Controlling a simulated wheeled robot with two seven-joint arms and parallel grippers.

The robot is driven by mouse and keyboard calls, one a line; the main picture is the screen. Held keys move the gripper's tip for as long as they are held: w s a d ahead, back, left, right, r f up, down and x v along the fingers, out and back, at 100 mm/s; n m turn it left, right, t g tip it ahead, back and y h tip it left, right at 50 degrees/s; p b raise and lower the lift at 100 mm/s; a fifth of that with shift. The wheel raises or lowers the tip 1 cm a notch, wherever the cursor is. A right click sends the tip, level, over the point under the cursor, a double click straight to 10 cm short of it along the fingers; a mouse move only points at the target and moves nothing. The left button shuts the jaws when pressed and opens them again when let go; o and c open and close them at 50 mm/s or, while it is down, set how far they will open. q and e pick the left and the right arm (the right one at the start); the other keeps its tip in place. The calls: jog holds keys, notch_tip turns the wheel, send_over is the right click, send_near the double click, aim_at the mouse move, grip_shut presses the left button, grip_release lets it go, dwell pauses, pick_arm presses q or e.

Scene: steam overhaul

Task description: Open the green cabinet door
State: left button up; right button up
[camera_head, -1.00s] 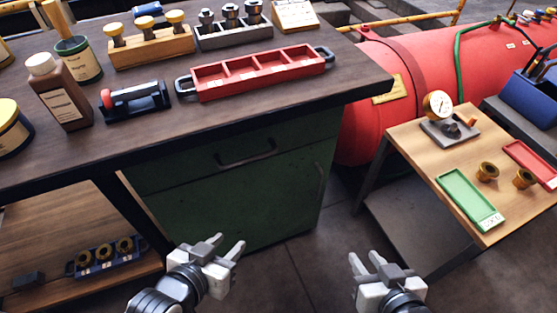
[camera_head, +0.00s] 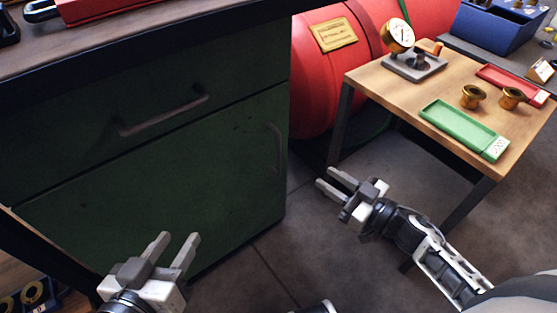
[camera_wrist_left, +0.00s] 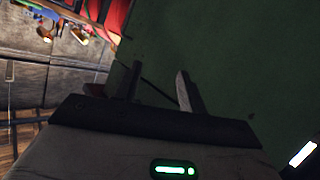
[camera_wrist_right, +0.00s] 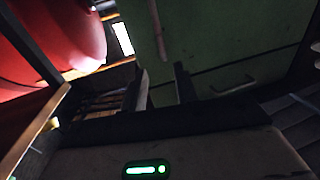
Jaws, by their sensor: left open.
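The green cabinet door (camera_head: 170,190) is shut, below a shut drawer (camera_head: 100,110) with a horizontal handle (camera_head: 165,112). The door's vertical handle (camera_head: 275,147) is near its right edge. My left gripper (camera_head: 177,248) is open and empty in front of the lower door, left of the handle. In the left wrist view its fingers (camera_wrist_left: 158,85) point towards the green surface. My right gripper (camera_head: 324,184) is open and empty, right of and apart from the handle. The green cabinet front (camera_wrist_right: 215,30) also shows in the right wrist view, beyond its fingers (camera_wrist_right: 162,90).
A small wooden table (camera_head: 490,140) stands at right with a gauge (camera_head: 398,37), a green tray (camera_head: 460,128), a red tray (camera_head: 510,84) and brass fittings. A red boiler (camera_head: 312,80) is behind. The floor (camera_head: 300,250) before the cabinet's right side is clear.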

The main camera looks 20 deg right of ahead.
aim_at(280, 148)
jog(key=b+x, duration=0.3)
jog(key=x, duration=1.2)
jog(key=shift+w+a, duration=0.15)
pick_arm(q)
jog(key=shift+w+d+r+n+t+h, duration=0.2)
jog(key=shift+d+r+n+t+h, duration=0.4)
jog(key=shift+r+h, duration=0.15)
pick_arm(e)
jog(key=shift+w+a+r, duration=0.1)
jog(key=shift+w, duration=0.05)
grip_shut()
